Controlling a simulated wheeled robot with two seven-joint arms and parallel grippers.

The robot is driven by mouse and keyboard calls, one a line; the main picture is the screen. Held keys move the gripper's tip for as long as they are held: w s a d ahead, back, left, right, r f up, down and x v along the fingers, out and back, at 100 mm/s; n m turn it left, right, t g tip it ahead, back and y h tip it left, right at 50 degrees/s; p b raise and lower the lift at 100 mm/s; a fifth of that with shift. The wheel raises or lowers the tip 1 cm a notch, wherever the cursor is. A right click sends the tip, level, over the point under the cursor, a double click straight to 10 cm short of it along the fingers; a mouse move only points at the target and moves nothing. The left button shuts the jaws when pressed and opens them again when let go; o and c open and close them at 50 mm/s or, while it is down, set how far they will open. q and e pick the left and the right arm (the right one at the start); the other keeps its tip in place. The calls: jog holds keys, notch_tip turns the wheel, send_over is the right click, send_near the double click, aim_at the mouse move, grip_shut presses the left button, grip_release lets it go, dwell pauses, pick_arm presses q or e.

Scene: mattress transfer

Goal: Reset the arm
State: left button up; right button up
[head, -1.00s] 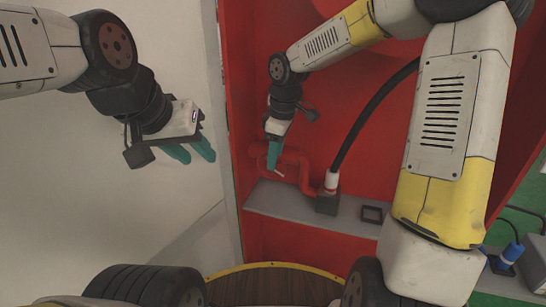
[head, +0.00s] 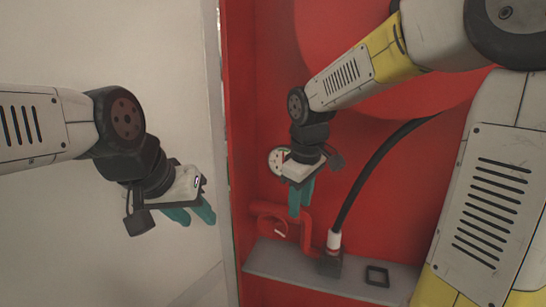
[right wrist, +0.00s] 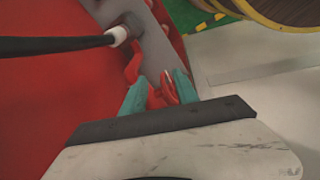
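My left gripper (head: 195,217) is at the left of the head view, in front of the pale wall. Its two teal fingers point down to the right with a gap between them, and nothing shows in it. My right gripper (head: 301,208) is in front of the red panel, its teal fingers pointing down. In the right wrist view its fingers (right wrist: 160,80) stand apart. A red pipe fitting (head: 280,222) shows beyond and between them; I cannot tell how close it is.
A grey ledge (head: 310,271) runs along the red panel (head: 262,120), with a black hose (head: 365,178) and a small black frame (head: 377,276) on it. The pale wall (head: 90,240) is on the left.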

jog(key=s+d+r+m+t+y, duration=0.1)
jog(key=s+d+r+m+t, duration=0.1)
jog(key=s, duration=0.5)
jog(key=s+d+r+m+t, duration=0.2)
jog(key=s+d+r+m, duration=0.1)
jog(key=s+d+m, duration=0.2)
jog(key=s+m, duration=0.1)
jog(key=m, duration=0.1)
jog(key=shift+s+d+r+m+y, duration=0.3)
jog(key=shift+s+y, duration=0.1)
